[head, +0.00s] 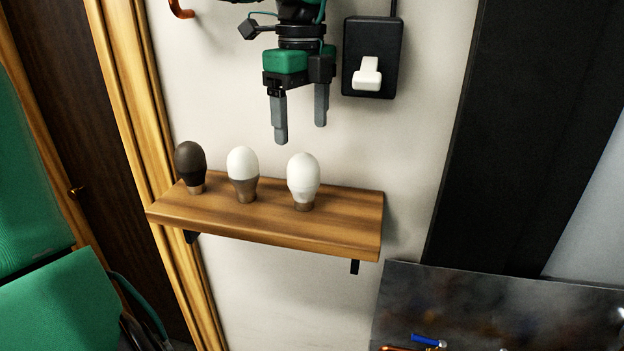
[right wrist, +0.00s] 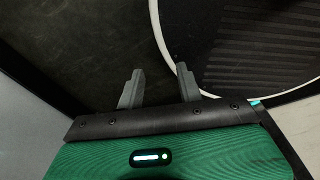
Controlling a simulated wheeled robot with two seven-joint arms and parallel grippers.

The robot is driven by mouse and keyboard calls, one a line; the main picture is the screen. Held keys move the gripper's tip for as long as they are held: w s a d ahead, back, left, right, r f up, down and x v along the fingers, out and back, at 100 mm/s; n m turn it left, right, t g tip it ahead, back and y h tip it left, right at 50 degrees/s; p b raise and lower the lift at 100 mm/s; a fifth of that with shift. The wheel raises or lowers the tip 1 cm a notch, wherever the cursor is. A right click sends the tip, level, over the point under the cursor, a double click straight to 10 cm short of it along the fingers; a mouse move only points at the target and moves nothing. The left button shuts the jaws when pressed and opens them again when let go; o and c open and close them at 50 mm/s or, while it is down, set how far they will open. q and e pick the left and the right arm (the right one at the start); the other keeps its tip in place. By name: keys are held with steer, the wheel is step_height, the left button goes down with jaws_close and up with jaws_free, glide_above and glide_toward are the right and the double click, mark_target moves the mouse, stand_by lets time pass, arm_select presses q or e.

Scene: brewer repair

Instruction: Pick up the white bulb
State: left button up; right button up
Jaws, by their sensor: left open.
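Three bulbs stand upright in a row on a wooden shelf (head: 340,222). The white bulb (head: 303,177) at the right end has a short brown base. The middle bulb (head: 242,164) has a white top and a taller brown lower part. The left bulb (head: 189,162) is dark with a brown base. My left gripper (head: 301,131) is open and empty, pointing down. In the picture its fingertips lie just above the white bulb, apart from it. My right gripper (right wrist: 158,77) shows in the right wrist view, with its fingers apart and nothing between them.
A black wall box (head: 372,40) with a white switch (head: 367,75) is right of my left gripper. A dark panel (head: 520,120) stands further right. A dark metal surface (head: 560,300) at lower right bears a blue-handled item (head: 428,341). The shelf's right end is clear.

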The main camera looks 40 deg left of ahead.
mark_target(303, 154)
arm_select(q)
steer(key=f+p, duration=0.1)
steer(key=f, duration=0.2)
steer(key=shift+s+f, duration=0.15)
steer(key=shift+s, duration=0.05)
steer(key=f, duration=0.2)
steer(key=shift+w+f, duration=0.35)
steer(key=shift+f, duration=0.05)
steer(key=shift+f+p, duration=0.15)
steer(key=shift+p, duration=0.3)
steer(key=f+p, duration=0.1)
steer(key=f, duration=0.1)
steer(key=f+p, duration=0.1)
steer(key=shift+s+d+f+p, duration=0.2)
steer(key=shift+f+p, duration=0.15)
steer(key=shift+f, duration=0.6)
steer(key=shift+c, duration=1)
steer(key=c, duration=0.9)
arm_select(e)
steer(key=r, duration=0.5)
steer(key=shift+w, duration=0.35)
steer(key=shift+f, duration=0.1)
